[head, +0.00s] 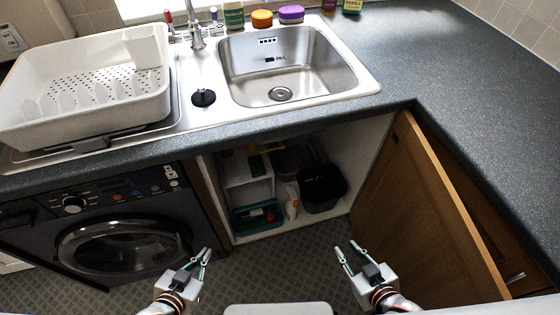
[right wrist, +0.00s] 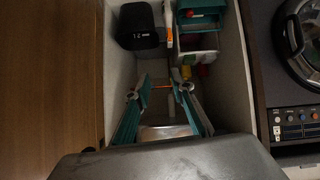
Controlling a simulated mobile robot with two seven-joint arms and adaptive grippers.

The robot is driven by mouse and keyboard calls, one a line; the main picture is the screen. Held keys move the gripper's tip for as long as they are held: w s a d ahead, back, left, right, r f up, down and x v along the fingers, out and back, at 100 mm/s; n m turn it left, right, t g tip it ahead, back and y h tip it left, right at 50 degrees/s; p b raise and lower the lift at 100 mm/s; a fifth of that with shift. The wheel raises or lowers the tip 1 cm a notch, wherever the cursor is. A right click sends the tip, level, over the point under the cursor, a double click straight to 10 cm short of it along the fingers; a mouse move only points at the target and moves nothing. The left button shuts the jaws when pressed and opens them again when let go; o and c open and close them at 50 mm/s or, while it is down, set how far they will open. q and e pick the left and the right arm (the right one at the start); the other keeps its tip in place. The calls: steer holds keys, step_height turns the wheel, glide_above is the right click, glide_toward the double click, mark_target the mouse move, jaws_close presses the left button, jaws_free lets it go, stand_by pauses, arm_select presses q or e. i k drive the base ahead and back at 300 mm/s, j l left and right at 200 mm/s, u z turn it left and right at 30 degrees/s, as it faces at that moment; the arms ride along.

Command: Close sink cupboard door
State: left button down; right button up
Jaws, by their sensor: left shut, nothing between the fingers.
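The wooden sink cupboard door (head: 425,215) stands wide open, hinged at the right side of the opening and angled out toward me. It also shows as a brown panel along the left of the right wrist view (right wrist: 50,80). My left gripper (head: 203,256) is shut and empty, over the floor in front of the washing machine. My right gripper (head: 348,249) is open and empty, in front of the cupboard opening and left of the door, apart from it. Its two fingers are spread in the right wrist view (right wrist: 160,90).
The open cupboard holds a dark bin (head: 322,188), a teal tray (head: 257,217) and bottles. A black washing machine (head: 118,235) stands to the left. The worktop (head: 440,60) with a steel sink (head: 290,70) and white dish rack (head: 85,85) is above. The tiled floor (head: 285,265) is clear.

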mark_target(408, 216)
steer(key=k+j+z, duration=0.1)
steer(key=k+z, duration=0.75)
steer(key=i+l, duration=0.05)
steer(key=i, duration=0.05)
